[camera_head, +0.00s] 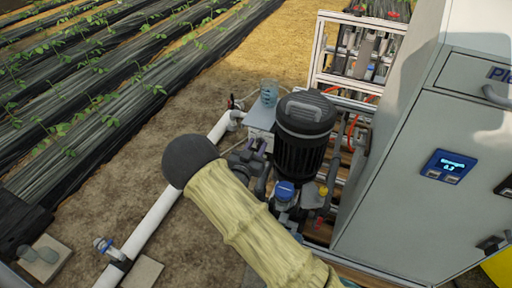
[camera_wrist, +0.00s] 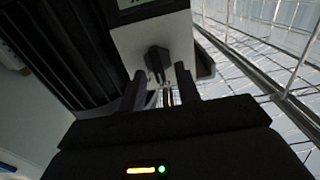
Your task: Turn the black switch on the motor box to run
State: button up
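The black switch (camera_wrist: 157,60) is on the face of the light grey motor box (camera_wrist: 128,42) in the wrist view. My gripper (camera_wrist: 160,75) is open, with one dark finger to each side of the switch's lower part in the picture. Gaps show between switch and fingers; I cannot tell whether the fingertips are level with it in depth. Thin prongs or rods show below the switch, between the fingers.
The dark ribbed motor (camera_wrist: 62,45) fills the upper left of the wrist view. A large grey cabinet (camera_head: 385,190) with a blue display (camera_head: 449,165) stands right of the motor. A white pipe (camera_head: 155,215) crosses the soil at left. A metal rack (camera_head: 360,55) stands behind.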

grip_shut()
jog(key=shift+n, duration=0.3)
jog(key=n+p, duration=0.1)
jog(key=n, duration=0.1)
jog(key=n+p, duration=0.2)
jog(key=n, duration=0.1)
jog(key=n+p, duration=0.1)
jog(key=n, duration=0.2)
jog(key=shift+a+f, duration=0.15)
jog(key=shift+a, duration=0.2)
jog(key=shift+w+n, duration=0.1)
jog(key=shift+n, duration=0.2)
grip_release()
jog(key=shift+a, duration=0.1)
